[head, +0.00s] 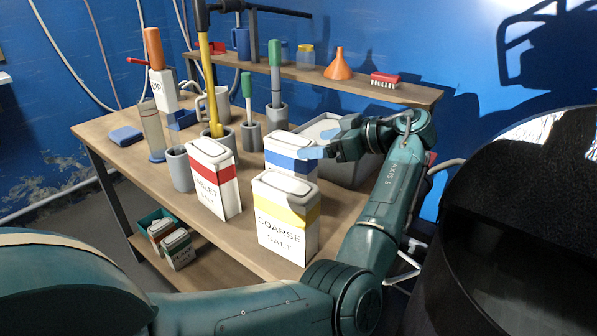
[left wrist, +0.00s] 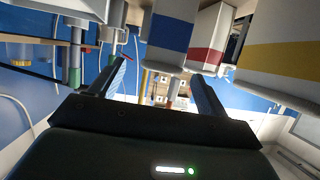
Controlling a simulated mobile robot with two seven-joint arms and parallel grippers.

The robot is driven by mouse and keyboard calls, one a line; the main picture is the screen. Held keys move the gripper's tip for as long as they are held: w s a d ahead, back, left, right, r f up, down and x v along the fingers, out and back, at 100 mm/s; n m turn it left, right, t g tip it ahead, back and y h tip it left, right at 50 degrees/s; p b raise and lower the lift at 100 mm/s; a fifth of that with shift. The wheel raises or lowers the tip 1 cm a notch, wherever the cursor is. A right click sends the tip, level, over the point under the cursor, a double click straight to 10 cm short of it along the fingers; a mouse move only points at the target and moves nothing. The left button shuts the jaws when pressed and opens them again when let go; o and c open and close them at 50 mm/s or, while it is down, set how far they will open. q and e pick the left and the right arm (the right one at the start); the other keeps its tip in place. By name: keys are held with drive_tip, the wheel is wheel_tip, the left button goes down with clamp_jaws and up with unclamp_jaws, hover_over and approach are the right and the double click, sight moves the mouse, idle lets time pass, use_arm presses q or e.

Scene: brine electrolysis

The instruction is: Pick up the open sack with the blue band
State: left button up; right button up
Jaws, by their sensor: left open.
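The white sack with the blue band (head: 287,163) stands upright on the wooden table, behind the yellow-band sack. In the left wrist view the blue-band sack (left wrist: 172,28) shows inverted at the top, in line with the gap between the fingers. My left gripper (head: 320,143) is open and empty, at the upper right of that sack, its fingers pointing left. One fingertip overlaps the sack's right edge in the head view; I cannot tell whether it touches. Both fingers also show spread apart in the left wrist view (left wrist: 158,82). My right gripper is not seen.
A red-band sack (head: 213,175) and a yellow-band coarse salt sack (head: 287,225) stand close by. Grey cups and tools crowd the left. A shelf (head: 420,95) runs behind; a large black object (head: 520,230) is at right.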

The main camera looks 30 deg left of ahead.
sight(296, 144)
use_arm(q)
drive_tip(key=x, duration=0.6)
drive_tip(key=shift+s+a+f+p, duration=0.1)
drive_tip(key=shift+s+a+p, duration=0.05)
drive_tip(key=shift+a+p, duration=0.2)
clamp_jaws()
idle(0.5)
drive_tip(key=shift+r, duration=0.2)
